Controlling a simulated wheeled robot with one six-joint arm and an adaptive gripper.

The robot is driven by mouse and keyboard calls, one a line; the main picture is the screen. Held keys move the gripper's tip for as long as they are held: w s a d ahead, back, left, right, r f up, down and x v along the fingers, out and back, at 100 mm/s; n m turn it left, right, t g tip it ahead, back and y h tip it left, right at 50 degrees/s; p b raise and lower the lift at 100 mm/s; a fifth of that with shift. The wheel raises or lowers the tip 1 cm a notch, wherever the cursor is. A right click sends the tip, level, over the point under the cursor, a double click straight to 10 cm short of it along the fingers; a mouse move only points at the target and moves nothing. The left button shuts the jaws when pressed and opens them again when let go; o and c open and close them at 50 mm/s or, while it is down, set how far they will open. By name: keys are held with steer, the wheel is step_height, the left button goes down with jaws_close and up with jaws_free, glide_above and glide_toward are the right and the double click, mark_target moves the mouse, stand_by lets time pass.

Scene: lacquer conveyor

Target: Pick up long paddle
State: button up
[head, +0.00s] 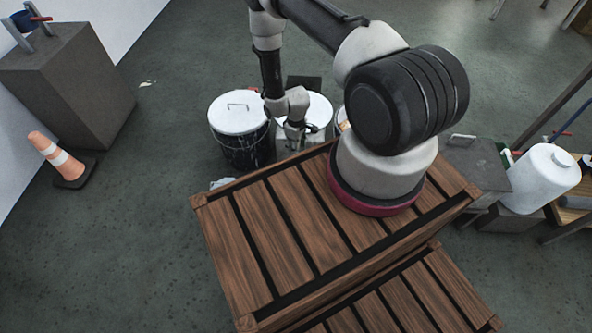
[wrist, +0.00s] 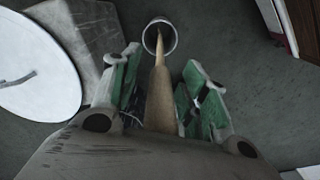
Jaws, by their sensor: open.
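The long paddle (wrist: 159,95) is pale brown wood and shows in the wrist view between my gripper's two green-padded fingers. Its thin far end reaches into the ring-shaped mouth of a small round container (wrist: 147,38); its near end comes close to the palm. My gripper (wrist: 161,84) is open, with a finger on each side of the paddle and a visible gap, at least on the right. In the head view my gripper (head: 294,138) is low behind the slatted wooden crate, among the cans. I cannot make out the paddle there.
A white-lidded can (head: 238,113) stands left of my gripper, its lid also large in the wrist view (wrist: 38,70). Another white-topped can (head: 318,104) is close by. The slatted crate (head: 245,245) fills the front.

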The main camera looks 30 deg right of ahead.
jaws_close()
